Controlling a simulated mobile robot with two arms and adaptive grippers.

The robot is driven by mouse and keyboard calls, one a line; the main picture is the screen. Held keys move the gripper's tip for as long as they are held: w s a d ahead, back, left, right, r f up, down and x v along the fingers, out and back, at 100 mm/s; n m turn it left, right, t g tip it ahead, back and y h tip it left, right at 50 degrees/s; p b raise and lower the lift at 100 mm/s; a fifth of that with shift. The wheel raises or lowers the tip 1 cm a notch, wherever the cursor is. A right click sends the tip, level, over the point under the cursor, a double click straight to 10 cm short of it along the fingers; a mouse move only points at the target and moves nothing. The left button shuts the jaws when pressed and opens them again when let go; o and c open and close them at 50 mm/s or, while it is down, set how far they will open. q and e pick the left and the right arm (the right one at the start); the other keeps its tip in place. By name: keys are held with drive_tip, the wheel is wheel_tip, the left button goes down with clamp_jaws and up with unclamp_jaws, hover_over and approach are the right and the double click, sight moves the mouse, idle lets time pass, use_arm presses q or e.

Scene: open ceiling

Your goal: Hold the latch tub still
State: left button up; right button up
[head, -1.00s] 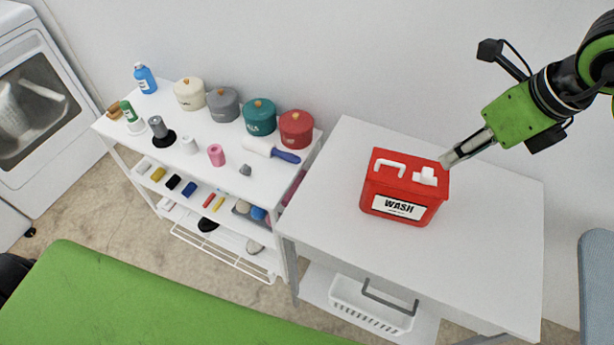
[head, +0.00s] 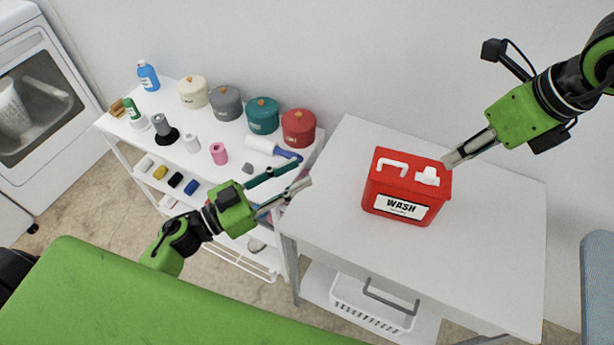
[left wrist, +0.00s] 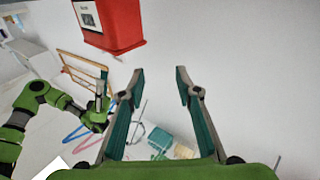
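The latch tub (head: 405,185) is a red box-shaped container with a white WASH label, a white handle and a white cap. It stands upright on the white table. In the left wrist view the red tub (left wrist: 122,28) shows at the top, cut off by the edge. My right gripper (head: 447,163) is at the tub's upper right back corner, seen side-on; I cannot tell whether it touches or is shut. My left gripper (head: 304,172) is open and empty, left of the tub near the table's left edge. Its parted fingers show in the left wrist view (left wrist: 160,82).
The white table (head: 490,235) is clear around the tub. A white shelf cart (head: 213,122) on the left holds canisters, bottles and small items, close to my left gripper. A white basket (head: 372,305) sits below the table. A green surface (head: 150,300) lies in front.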

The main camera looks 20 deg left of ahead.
sight(380, 163)
use_arm(q)
drive_tip(key=s+d+r+m+g+h, duration=0.2)
drive_tip(key=s+d+r+m+g, duration=0.1)
drive_tip(key=d+r+m+g, duration=0.15)
drive_tip(key=shift+n, duration=0.45)
drive_tip(key=x, duration=1.3)
drive_tip(key=shift+w+d, duration=0.2)
drive_tip(key=shift+w, duration=0.1)
